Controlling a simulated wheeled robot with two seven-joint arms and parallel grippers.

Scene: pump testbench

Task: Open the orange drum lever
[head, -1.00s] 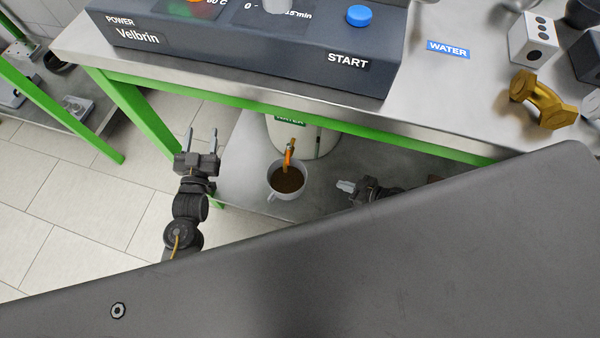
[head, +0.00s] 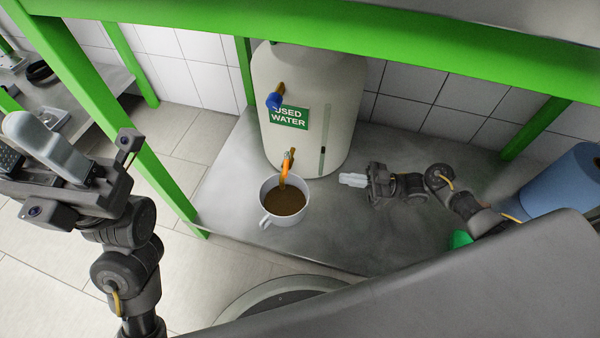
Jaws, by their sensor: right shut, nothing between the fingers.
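The cream drum (head: 345,105) labelled "USED WATER" stands on the lower shelf. Its low tap carries the orange lever (head: 287,162), which points down over the white cup (head: 265,217). The cup is upright under the tap and holds brown liquid. I cannot tell whether liquid is running. My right gripper (head: 352,180) is shut and empty, to the right of the cup and lever, apart from both. My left gripper (head: 30,148) is at the left edge, well away from the drum, and looks open and empty; part of it is cut off.
A second tap with a blue handle (head: 274,100) sits higher on the drum. Green bench beams (head: 400,45) cross above, and a green leg (head: 150,170) stands left. A blue cylinder (head: 570,182) is at right.

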